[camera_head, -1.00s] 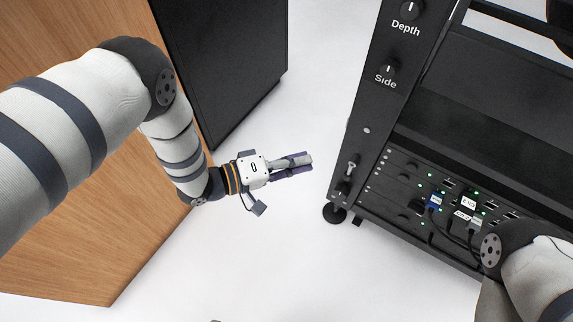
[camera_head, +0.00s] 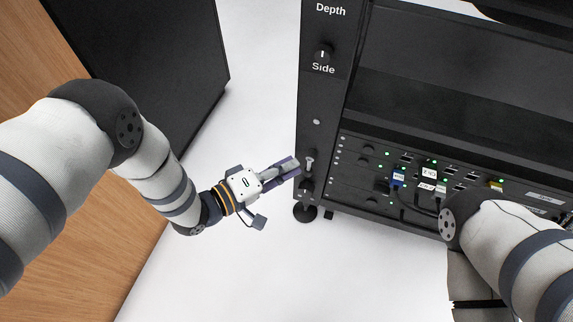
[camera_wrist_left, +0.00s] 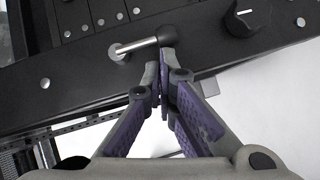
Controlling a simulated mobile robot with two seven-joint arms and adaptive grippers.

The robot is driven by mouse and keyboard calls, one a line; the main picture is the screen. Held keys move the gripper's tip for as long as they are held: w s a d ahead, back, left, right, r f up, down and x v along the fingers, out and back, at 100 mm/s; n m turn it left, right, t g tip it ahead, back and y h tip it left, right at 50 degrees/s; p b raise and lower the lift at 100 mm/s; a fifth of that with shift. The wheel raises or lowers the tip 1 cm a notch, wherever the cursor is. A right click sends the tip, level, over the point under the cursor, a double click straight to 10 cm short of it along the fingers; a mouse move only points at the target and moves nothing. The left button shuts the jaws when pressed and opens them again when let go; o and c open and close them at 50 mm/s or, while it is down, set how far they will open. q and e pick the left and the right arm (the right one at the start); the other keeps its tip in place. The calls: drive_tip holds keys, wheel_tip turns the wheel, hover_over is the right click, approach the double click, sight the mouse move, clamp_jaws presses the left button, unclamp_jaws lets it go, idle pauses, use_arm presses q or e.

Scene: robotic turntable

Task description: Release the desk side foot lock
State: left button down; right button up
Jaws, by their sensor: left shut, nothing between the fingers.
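A foot lock lever (camera_head: 309,162) sits low on the front left post of the black rack. In the left wrist view it is a short silver rod (camera_wrist_left: 134,47) with a black end, pointing sideways from a round base. My left gripper (camera_head: 292,164) is shut and empty, its tips just left of the lever in the head view. In the left wrist view the closed fingertips (camera_wrist_left: 160,68) lie just below the lever's black end; I cannot tell whether they touch it. My right gripper is out of view.
A black knob (camera_wrist_left: 248,17) is near the lever. The rack stands on a round black foot (camera_head: 305,212). Cables (camera_head: 412,200) plug into its lower units, close to my right arm (camera_head: 500,240). A wooden-sided desk (camera_head: 150,255) is left; pale floor (camera_head: 300,280) is clear between.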

use_arm(q)
drive_tip(key=shift+s+d+f+n+t+h+b, duration=0.1)
drive_tip(key=shift+d+f+n+t+h+b, duration=0.2)
drive_tip(key=shift+f+n+h+b, duration=0.5)
use_arm(e)
drive_tip(key=shift+x, duration=0.85)
use_arm(q)
drive_tip(key=shift+s+d+f+n+t+h+b, duration=0.1)
drive_tip(key=shift+s+d+n+t+h+b, duration=0.1)
drive_tip(key=shift+d+n+b, duration=0.5)
drive_tip(key=shift+s+d+f+n+t+h+b, duration=0.2)
drive_tip(key=shift+d+b, duration=0.3)
drive_tip(key=shift+b, duration=0.35)
drive_tip(key=shift+s+d+f+n+t+h+b, duration=0.1)
drive_tip(key=shift+s+d+n+h+b, duration=0.1)
drive_tip(key=shift+d+n+b, duration=0.5)
use_arm(e)
drive_tip(key=shift+s+f+g, duration=0.15)
drive_tip(key=shift+f+g, duration=0.15)
drive_tip(key=shift+f, duration=0.5)
drive_tip(key=shift+s+f+g, duration=0.15)
drive_tip(key=shift+f+g, duration=0.15)
drive_tip(key=shift+f, duration=0.55)
